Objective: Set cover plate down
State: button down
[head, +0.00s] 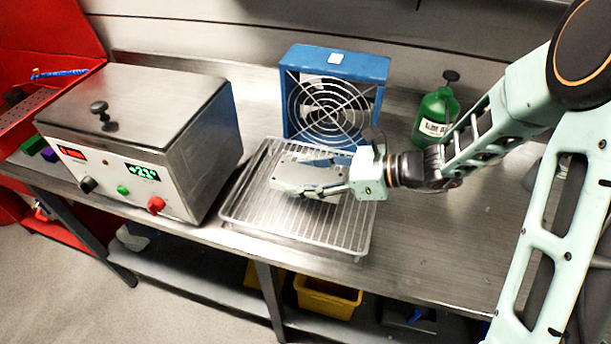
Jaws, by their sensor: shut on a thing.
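The cover plate (296,173) is a flat grey metal piece over the wire rack. My gripper (325,188) reaches in from the right and is shut on the plate's right side. The wire rack (345,232) lies on the steel bench in front of the blue fan. The plate is over the rack's back left part; I cannot tell whether it touches the wires. My fingers hide part of the plate's right edge.
The blue fan (372,68) stands right behind the rack. A steel heated box (200,110) with knobs and a lid is close on the left. A green bottle (436,112) stands at the back right, near my arm. The bench (430,250) is clear at the front right.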

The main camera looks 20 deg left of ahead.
jog(key=shift+r, duration=0.1)
jog(key=c, duration=0.9)
grip_release()
jog(key=v, duration=1.2)
